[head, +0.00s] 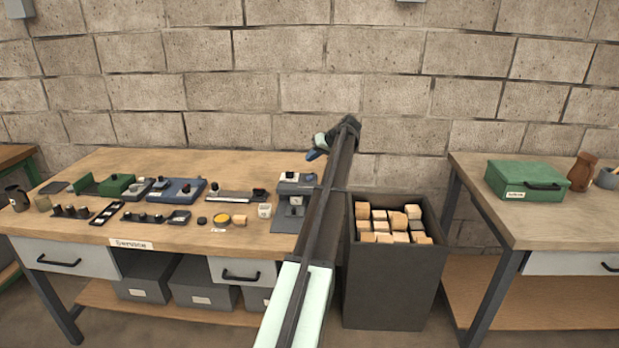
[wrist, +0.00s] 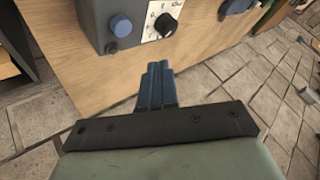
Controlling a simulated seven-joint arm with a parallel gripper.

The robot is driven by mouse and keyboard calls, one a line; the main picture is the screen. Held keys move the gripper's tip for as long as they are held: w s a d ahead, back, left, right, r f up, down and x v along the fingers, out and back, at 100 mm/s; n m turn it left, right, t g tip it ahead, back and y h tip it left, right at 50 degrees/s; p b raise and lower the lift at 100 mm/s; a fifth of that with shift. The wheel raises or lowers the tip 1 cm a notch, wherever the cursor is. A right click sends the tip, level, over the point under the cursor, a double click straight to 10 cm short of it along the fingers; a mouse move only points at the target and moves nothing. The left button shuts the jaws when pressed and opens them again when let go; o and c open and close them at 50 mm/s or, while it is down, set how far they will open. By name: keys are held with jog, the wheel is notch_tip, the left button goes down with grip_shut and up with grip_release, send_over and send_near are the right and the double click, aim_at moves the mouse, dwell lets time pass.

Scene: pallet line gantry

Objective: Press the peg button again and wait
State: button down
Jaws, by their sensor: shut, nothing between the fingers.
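A grey box-shaped device (head: 284,222) stands at the right end of the service bench, with a dial on its front. In the wrist view the device (wrist: 92,12) shows a round blue button (wrist: 121,25), a black-and-white dial (wrist: 164,24) and a small dark knob. No label reading "peg" is legible. My gripper (head: 313,155) is above and beside the device in the head view. Its blue fingers (wrist: 156,68) are together and empty in the wrist view, apart from the button. My arm hides part of the device's right side in the head view.
The service bench (head: 180,165) holds several trays, small parts and a yellow disc (head: 221,219). A dark bin (head: 392,285) with wooden blocks stands right of the bench. A green case (head: 527,178) lies on the right-hand table (head: 480,175). Bare wall is behind.

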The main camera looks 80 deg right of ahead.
jog(key=shift+f, duration=2.2)
jog(key=shift+f, duration=0.95)
dwell(1.1)
jog(key=shift+r, duration=0.1)
dwell(0.3)
jog(key=shift+r, duration=0.85)
jog(key=shift+r, duration=0.1)
jog(key=shift+r, duration=2.4)
